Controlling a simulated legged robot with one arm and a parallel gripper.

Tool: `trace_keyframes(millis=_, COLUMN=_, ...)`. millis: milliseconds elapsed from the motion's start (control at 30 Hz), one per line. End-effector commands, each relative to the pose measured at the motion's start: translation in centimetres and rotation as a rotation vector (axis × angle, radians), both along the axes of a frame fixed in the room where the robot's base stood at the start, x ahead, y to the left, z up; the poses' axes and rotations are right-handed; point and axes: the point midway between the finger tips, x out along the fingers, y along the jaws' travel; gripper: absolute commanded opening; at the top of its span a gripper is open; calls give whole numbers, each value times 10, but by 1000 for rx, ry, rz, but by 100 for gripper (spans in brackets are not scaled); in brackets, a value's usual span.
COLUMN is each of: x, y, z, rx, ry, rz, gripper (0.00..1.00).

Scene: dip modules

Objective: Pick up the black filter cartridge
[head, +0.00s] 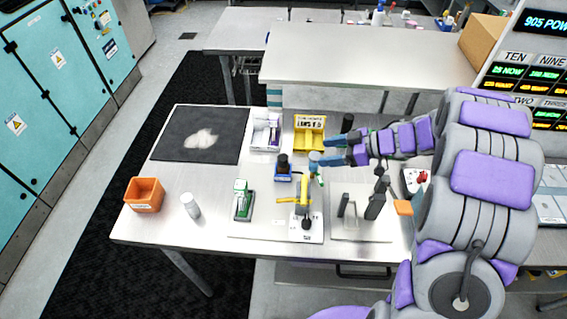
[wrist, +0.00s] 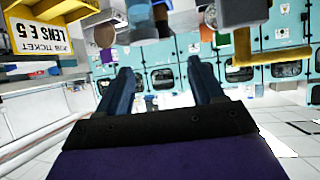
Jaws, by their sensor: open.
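A dark upright cylinder (head: 347,122), which looks like the black filter cartridge, stands at the back of the steel table, just right of the yellow bin. My gripper (head: 328,150) is in front of it in the head view, with its blue fingers apart and pointing left. In the wrist view my open gripper (wrist: 162,82) has nothing between its fingertips. That view is upside down, and I cannot tell for sure which dark item at its top edge is the cartridge.
A yellow bin (head: 309,134) and a white bin (head: 266,133) stand at the back. Close to my gripper are a blue-and-black device (head: 283,168) and a yellow-handled fixture (head: 304,195). An orange bin (head: 145,195) and grey cylinder (head: 190,206) stand left. A black mat (head: 180,147) lies back left.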

Motion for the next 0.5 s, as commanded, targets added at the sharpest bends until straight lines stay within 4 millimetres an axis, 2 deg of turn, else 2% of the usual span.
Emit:
trace_keyframes(millis=100, x=4, y=19, z=-11, rx=3, ry=0, rz=6, gripper=67)
trace_keyframes(millis=500, x=17, y=71, z=-40, rx=1, ry=-2, rz=1, gripper=67)
